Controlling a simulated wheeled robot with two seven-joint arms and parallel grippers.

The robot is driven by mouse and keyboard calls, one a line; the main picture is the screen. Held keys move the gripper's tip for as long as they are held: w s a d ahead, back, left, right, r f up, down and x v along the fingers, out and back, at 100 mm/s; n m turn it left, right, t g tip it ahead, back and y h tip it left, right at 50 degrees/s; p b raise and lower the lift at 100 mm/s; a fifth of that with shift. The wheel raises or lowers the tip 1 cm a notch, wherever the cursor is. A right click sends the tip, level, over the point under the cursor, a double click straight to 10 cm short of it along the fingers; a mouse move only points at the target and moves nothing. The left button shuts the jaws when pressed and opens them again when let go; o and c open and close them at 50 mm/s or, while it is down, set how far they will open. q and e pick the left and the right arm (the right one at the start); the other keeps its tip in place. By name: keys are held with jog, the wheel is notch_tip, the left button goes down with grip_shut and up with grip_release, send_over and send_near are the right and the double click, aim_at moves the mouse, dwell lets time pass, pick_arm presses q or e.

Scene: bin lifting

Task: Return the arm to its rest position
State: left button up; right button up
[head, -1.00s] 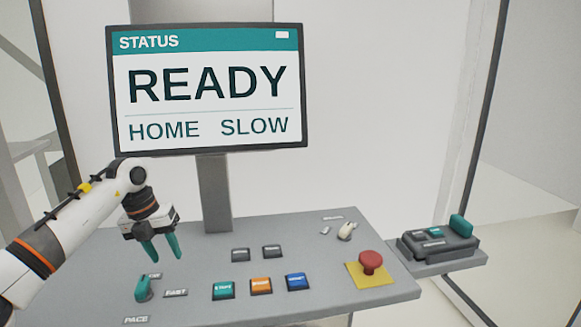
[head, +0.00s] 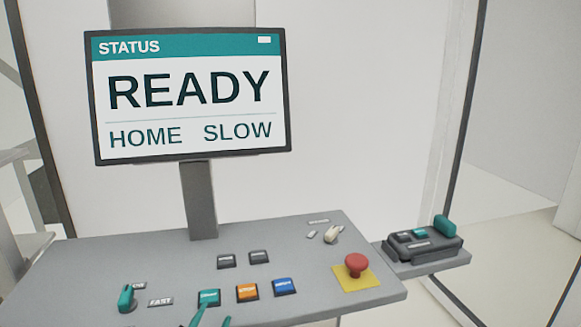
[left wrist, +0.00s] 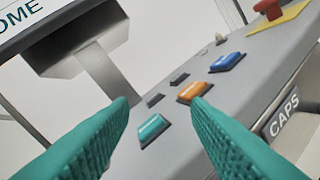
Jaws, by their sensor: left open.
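My left gripper (head: 212,317) shows only as two teal fingertips at the bottom edge of the head view, in front of the teal button; the rest of that arm is out of the frame. In the left wrist view the gripper (left wrist: 161,102) is open, with nothing between its fingers. The teal button (left wrist: 152,129) shows beyond the fingers there. The status screen (head: 190,95) reads READY, HOME and SLOW. My right gripper is in neither view.
The grey console (head: 80,265) carries the teal (head: 208,298), orange (head: 247,292) and blue (head: 284,287) buttons, a teal lever (head: 127,298) and a red mushroom button (head: 356,265). A dark pendant (head: 425,247) lies on the right-hand shelf.

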pick_arm(q)
jog(key=s+a+f+n+g+y, duration=0.1)
jog(key=s+a+f+n+g, duration=0.1)
jog(key=s+f+n+g, duration=0.3)
jog(key=s+a+f+g+y, duration=0.2)
jog(key=s+a+f, duration=0.1)
jog(key=s+f, duration=0.35)
jog(key=s+f+n+g+h, duration=0.1)
jog(key=s+f+g, duration=0.25)
jog(key=s, duration=0.45)
jog(key=s+f+g, duration=0.2)
jog(key=s+g, duration=0.2)
jog(key=s, duration=0.5)
notch_tip(320, 180, down, 27)
jog(key=s+g, duration=0.1)
jog(key=s+a+f+g, duration=0.1)
jog(key=s+a+f, duration=0.2)
jog(key=s+f, duration=1.1)
jog(key=shift+s+f, duration=0.35)
jog(key=shift+s, duration=0.75)
